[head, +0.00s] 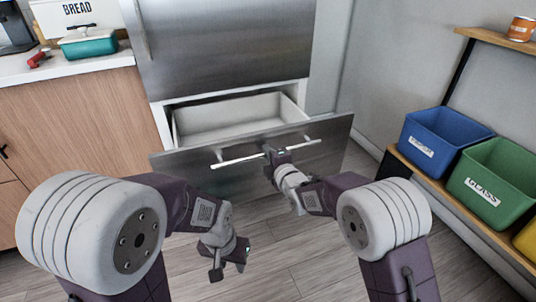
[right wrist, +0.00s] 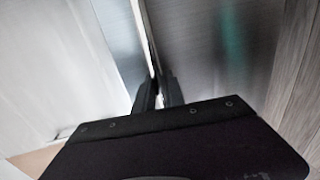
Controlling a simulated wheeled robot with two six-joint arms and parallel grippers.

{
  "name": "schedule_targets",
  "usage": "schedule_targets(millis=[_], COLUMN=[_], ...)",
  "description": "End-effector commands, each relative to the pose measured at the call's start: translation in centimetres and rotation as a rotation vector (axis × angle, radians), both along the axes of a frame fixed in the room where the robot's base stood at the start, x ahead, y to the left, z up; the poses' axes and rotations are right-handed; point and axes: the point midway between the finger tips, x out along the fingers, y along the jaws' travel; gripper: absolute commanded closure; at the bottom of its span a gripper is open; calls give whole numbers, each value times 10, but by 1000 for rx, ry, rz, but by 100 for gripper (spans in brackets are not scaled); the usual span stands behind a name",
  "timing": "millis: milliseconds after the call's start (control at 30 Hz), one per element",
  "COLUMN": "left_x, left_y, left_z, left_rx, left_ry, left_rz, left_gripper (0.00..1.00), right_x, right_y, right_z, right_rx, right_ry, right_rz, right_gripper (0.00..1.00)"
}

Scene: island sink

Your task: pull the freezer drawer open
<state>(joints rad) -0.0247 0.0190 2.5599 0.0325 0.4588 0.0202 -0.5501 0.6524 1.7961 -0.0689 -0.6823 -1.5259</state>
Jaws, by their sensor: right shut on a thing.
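The freezer drawer (head: 225,181) is partly open below the steel fridge door (head: 225,45), and its white inside (head: 230,120) shows empty. A long bar handle (head: 240,160) runs across the drawer front. My right gripper (head: 272,153) is shut on the handle near its middle. In the right wrist view its fingers (right wrist: 157,93) close around the bar, with the steel drawer front (right wrist: 210,50) beside them. My left gripper (head: 228,270) hangs low over the floor, away from the drawer. Its fingers look spread, with nothing between them.
A wooden shelf on the right holds a blue bin (head: 440,140) and a green bin (head: 495,180). A counter (head: 70,65) with a bread box (head: 75,15) and a teal container (head: 88,45) stands at the left. The floor (head: 300,255) before the drawer is clear.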

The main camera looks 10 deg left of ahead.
Motion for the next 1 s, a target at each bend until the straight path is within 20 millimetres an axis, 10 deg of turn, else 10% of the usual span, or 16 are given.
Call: schedule_targets(millis=[200, 300, 667, 1000], left_x=[0, 0, 0, 0], left_y=[0, 0, 0, 0], left_z=[0, 0, 2, 25], left_rx=[0, 0, 0, 0], left_ry=[0, 0, 0, 0], left_rz=[0, 0, 0, 0], left_gripper=[64, 64, 64, 64], right_x=[0, 0, -3, -50], right_y=[0, 0, -2, -34], right_z=[0, 0, 2, 16], right_rx=[0, 0, 0, -1], right_ry=[1, 1, 0, 2], right_rz=[1, 1, 0, 0], right_gripper=[100, 65, 65, 65])
